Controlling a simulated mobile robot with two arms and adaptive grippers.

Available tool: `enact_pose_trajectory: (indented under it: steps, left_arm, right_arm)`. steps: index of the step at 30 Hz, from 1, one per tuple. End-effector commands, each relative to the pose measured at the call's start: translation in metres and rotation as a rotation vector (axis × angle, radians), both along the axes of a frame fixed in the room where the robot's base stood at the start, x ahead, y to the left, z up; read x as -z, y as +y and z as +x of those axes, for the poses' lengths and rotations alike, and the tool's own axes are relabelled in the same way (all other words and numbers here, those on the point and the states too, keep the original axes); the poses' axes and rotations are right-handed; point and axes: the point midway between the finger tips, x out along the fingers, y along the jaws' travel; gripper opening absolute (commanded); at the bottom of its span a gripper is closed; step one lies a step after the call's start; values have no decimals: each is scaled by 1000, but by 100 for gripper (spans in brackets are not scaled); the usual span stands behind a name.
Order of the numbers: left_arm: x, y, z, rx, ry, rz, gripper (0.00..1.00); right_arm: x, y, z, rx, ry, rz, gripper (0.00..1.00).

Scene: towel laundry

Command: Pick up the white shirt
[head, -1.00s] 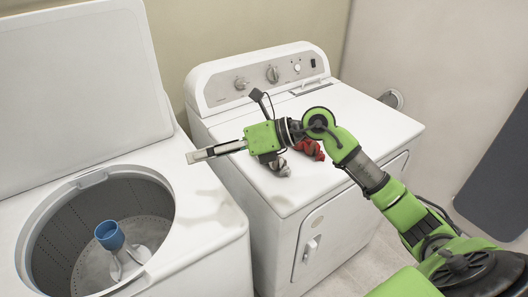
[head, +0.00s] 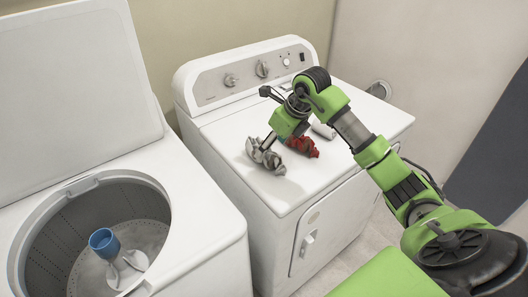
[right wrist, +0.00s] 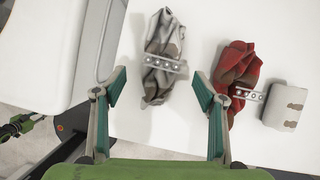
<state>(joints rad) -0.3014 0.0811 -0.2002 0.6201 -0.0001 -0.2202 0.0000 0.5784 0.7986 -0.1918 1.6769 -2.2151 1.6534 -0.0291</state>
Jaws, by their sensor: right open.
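The white shirt (head: 266,157) is a crumpled whitish-grey bundle lying on the dryer top near its left front. In the right wrist view the white shirt (right wrist: 163,45) lies lengthwise ahead of my jaws, its near end between the fingertips in the picture. My right gripper (head: 267,142) points down at the shirt and partly covers it in the head view. In the right wrist view the right gripper (right wrist: 160,82) is open with nothing held. I cannot tell whether the fingertips touch the cloth.
A crumpled red cloth (head: 303,147) lies close to the right of the shirt, with a small whitish bundle (right wrist: 284,105) beyond it. The dryer (head: 330,195) has clear top around them. The open washer (head: 205,235) stands to the left, with a gap between.

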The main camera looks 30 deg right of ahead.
Motion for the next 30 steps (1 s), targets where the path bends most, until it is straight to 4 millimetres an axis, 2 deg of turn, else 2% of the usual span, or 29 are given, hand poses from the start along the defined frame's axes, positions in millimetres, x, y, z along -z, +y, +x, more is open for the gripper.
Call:
enact_pose_trajectory:
  steps: [8,12,16,24,25,30]
  left_arm:
    - [-12,0,0,0,0,0,26]
    - [-23,0,0,0,0,0,26]
    - [-25,0,0,0,0,0,26]
    - [-24,-1,0,-1,0,-1,26]
    - [-24,-1,0,-1,-1,-1,26]
    - [-24,-1,1,-1,-1,-1,26]
  right_arm:
    - [18,2,10,0,4,2,65]
    - [35,3,21,-1,3,3,65]
    - [51,4,27,0,2,2,65]
    - [56,3,29,-2,0,-1,65]
    - [56,3,29,-2,0,-1,62]
    - [56,4,29,-2,0,-1,20]
